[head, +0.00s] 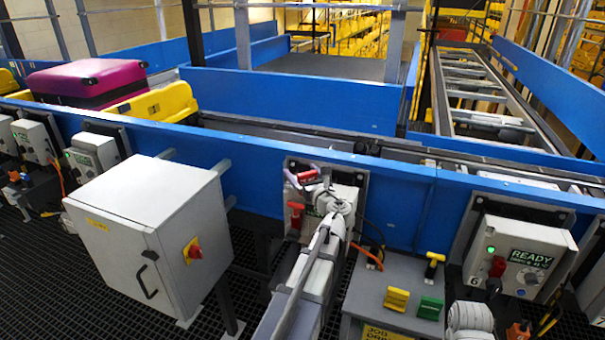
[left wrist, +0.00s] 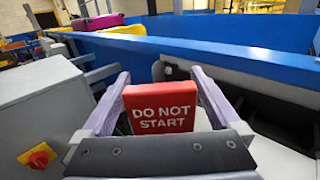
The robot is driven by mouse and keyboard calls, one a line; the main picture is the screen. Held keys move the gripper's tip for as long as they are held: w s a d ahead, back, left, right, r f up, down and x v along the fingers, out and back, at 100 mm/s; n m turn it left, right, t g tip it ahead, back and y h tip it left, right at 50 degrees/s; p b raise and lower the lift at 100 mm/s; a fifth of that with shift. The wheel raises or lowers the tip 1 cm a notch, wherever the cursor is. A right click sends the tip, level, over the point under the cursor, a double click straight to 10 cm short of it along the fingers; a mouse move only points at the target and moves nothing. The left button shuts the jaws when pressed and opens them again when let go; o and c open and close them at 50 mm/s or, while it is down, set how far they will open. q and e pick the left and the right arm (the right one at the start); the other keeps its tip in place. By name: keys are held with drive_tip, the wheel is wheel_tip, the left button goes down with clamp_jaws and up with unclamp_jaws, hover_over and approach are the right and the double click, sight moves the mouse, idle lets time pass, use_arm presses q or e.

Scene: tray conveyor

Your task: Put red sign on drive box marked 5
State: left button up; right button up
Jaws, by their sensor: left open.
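The red sign (left wrist: 162,108), reading DO NOT START, stands upright between the fingers of my left gripper (left wrist: 161,78) in the left wrist view. In the head view the sign (head: 307,176) is a small red piece at the top of the middle drive box (head: 347,196). My left gripper (head: 305,181) is open, its fingers on either side of the sign, at the box's top. My arm covers much of this box, so its number is hidden. A red handle (head: 296,214) shows at its left.
The drive box marked 6 (head: 520,260), with a READY label, is at the right. A grey stand (head: 370,297) holds yellow (head: 396,299) and green (head: 430,307) blocks. A large grey cabinet (head: 130,235) stands left of my arm. The blue conveyor wall (head: 250,165) runs behind.

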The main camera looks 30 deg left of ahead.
use_arm(q)
drive_tip(key=shift+r, duration=0.25)
drive_tip(key=v, duration=1.2)
drive_tip(key=shift+f, duration=0.15)
drive_tip(key=s+d+f+n+g+h, duration=0.2)
drive_tip(key=s+d+f+n+h, duration=0.15)
drive_tip(key=d+f+n, duration=0.3)
drive_tip(key=s+d+f+n+g+h, duration=0.3)
drive_tip(key=d+f+n+h, duration=0.1)
drive_tip(key=d+f+n, duration=0.3)
drive_tip(key=s+d+f+n+g+h, duration=0.2)
drive_tip(key=s+d, duration=0.4)
drive_tip(key=d, duration=0.3)
drive_tip(key=s+d+f+n+g+h, duration=0.2)
drive_tip(key=s+d+f+n+h, duration=0.2)
drive_tip(key=d, duration=0.6)
wheel_tip(320, 180, down, 2)
drive_tip(key=shift+s+f+n+h, duration=0.1)
drive_tip(key=shift+s+n+h, duration=0.3)
drive_tip(key=shift+s, duration=0.75)
